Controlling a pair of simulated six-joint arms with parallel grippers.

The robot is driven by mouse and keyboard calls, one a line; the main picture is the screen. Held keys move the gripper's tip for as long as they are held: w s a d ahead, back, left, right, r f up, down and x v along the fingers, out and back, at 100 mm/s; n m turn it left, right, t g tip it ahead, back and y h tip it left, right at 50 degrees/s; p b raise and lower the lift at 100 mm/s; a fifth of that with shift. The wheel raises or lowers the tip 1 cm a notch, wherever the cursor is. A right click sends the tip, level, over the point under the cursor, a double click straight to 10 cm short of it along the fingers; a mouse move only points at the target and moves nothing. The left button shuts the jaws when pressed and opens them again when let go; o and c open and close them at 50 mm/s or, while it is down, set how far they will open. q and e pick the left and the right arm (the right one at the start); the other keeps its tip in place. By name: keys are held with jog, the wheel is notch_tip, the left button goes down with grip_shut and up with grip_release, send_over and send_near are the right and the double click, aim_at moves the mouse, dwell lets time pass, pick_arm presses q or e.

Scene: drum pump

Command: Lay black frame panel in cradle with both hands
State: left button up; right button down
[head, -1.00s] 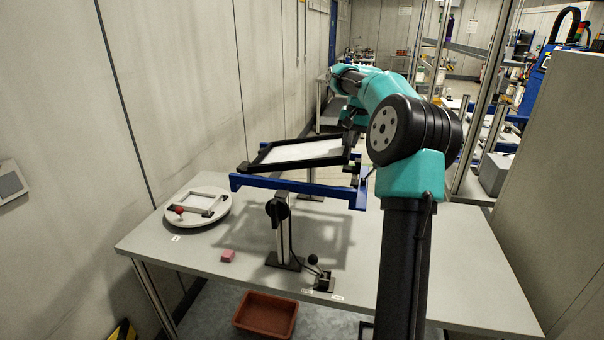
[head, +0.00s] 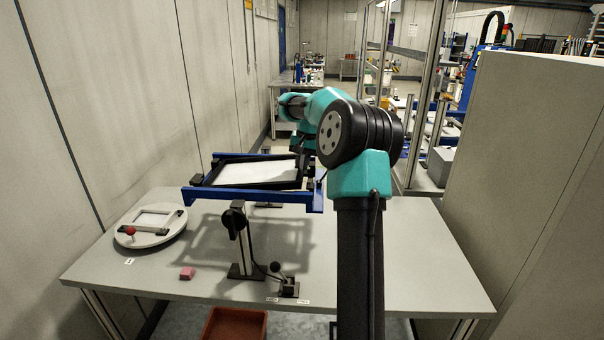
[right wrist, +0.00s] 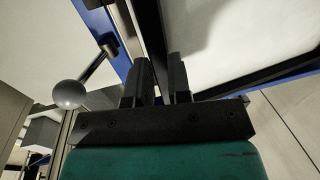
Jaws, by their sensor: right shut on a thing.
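The black frame panel (head: 208,181), a dark rim around a white sheet, lies nearly level at the blue cradle (head: 250,198), close over or on its rails; I cannot tell if it touches everywhere. The cradle stands on a post above the table. My right gripper (head: 308,168) is at the panel's right end, its fingertips partly hidden by my arm. In the right wrist view, its two fingers (right wrist: 161,85) are shut on a dark bar of the panel (right wrist: 152,35), with the white sheet to the right. My left gripper is not in view.
The grey table (head: 410,270) is clear at the right. A round white fixture (head: 150,238) with a red knob stands at the left. A pink block (head: 187,273) and a lever box (head: 289,289) are near the front. A red-brown bin (head: 235,324) is below the table.

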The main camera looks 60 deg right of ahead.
jog(key=shift+f, duration=1.85)
jog(key=c, duration=1.1)
grip_release()
jog(key=shift+o, duration=0.2)
notch_tip(320, 180, up, 12)
jog(key=s, duration=0.1)
jog(key=shift+s+d, duration=0.4)
jog(key=shift+d, duration=0.05)
jog(key=shift+w+f, duration=0.1)
jog(key=shift+f, duration=0.05)
